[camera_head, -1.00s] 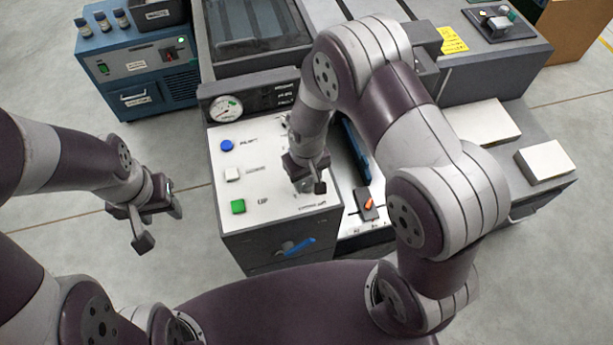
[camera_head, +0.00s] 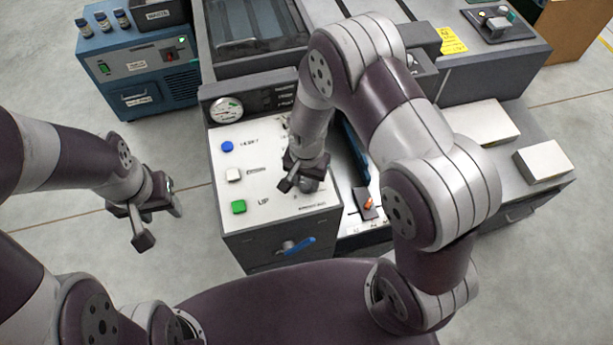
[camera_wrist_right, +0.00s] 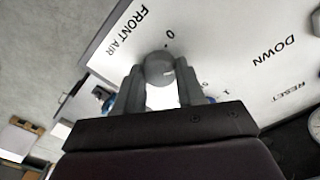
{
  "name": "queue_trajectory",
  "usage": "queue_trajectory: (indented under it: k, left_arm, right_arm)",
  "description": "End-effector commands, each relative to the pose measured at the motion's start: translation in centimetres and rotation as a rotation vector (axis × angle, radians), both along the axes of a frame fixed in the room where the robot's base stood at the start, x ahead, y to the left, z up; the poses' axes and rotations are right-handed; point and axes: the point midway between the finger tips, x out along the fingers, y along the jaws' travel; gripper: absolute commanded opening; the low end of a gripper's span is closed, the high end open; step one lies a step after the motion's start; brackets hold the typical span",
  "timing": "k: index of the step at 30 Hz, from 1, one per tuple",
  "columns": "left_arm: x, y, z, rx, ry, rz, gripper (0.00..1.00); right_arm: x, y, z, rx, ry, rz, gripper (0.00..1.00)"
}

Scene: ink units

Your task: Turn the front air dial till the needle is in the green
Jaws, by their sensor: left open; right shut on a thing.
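The front air dial (camera_wrist_right: 160,68) is a round grey knob on the white panel, beside the printed FRONT AIR and 0. My right gripper (camera_wrist_right: 160,88) is shut on it, one finger on each side. In the head view my right gripper (camera_head: 302,182) is over the panel's right part and hides the dial. The round pressure gauge (camera_head: 226,110) stands at the panel's back left, with a green patch on its white face. Its needle is too small to read surely. My left gripper (camera_head: 150,220) is open and empty, left of the cabinet.
The white panel (camera_head: 270,195) also bears a blue button (camera_head: 227,146), a white button (camera_head: 233,175) and a green button (camera_head: 239,207). A blue lever (camera_head: 298,246) is on the cabinet front. An orange-tipped switch (camera_head: 368,204) is to the right. A blue unit (camera_head: 140,70) stands back left.

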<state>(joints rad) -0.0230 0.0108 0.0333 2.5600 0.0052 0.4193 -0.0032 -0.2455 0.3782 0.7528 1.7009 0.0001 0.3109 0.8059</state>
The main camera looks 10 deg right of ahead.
Motion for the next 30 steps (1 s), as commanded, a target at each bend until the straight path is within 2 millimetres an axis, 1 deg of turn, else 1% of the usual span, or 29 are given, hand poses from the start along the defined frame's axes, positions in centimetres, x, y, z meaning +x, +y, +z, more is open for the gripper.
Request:
queue_trajectory:
  k: [21,30]
  left_arm:
    - [0.00,0.00,0.79,0.000,0.000,0.000,0.49]
    - [0.00,0.00,0.98,0.000,0.000,0.000,0.49]
  right_arm:
    - [0.21,0.05,0.23,0.002,-0.004,-0.672,0.08]
    - [0.26,0.06,0.25,0.003,-0.006,-0.912,0.08]
